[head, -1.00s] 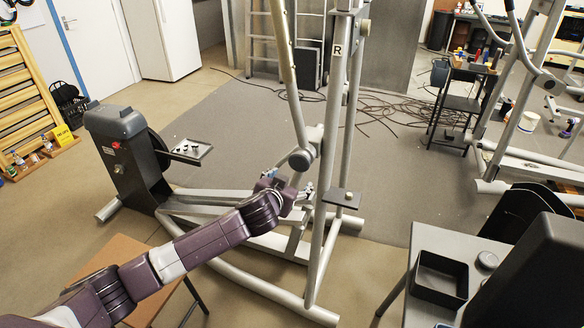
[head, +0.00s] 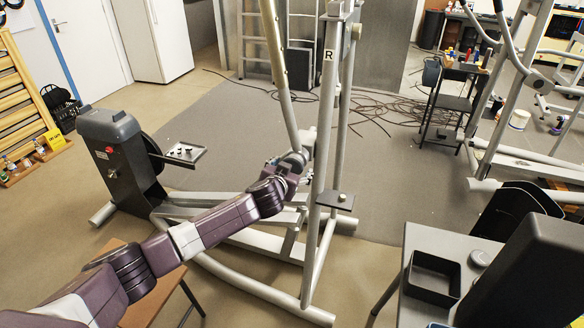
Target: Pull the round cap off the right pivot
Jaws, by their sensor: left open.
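The elliptical trainer stands in the middle of the head view, with an upright (head: 322,150) marked with an R label (head: 328,54). My left gripper (head: 298,158) is at the pivot, at the lower end of the swing arm. It is open, with its fingers close around the pivot area. The gripper hides the round cap, so I cannot tell whether the fingers touch it. My right gripper is not in view.
A small dark plate (head: 337,200) sticks out from the frame just right of the gripper. A grey table (head: 420,238) at the lower right holds a black tray (head: 432,297) and a round grey piece (head: 480,257). Cables (head: 385,110) lie on the floor behind.

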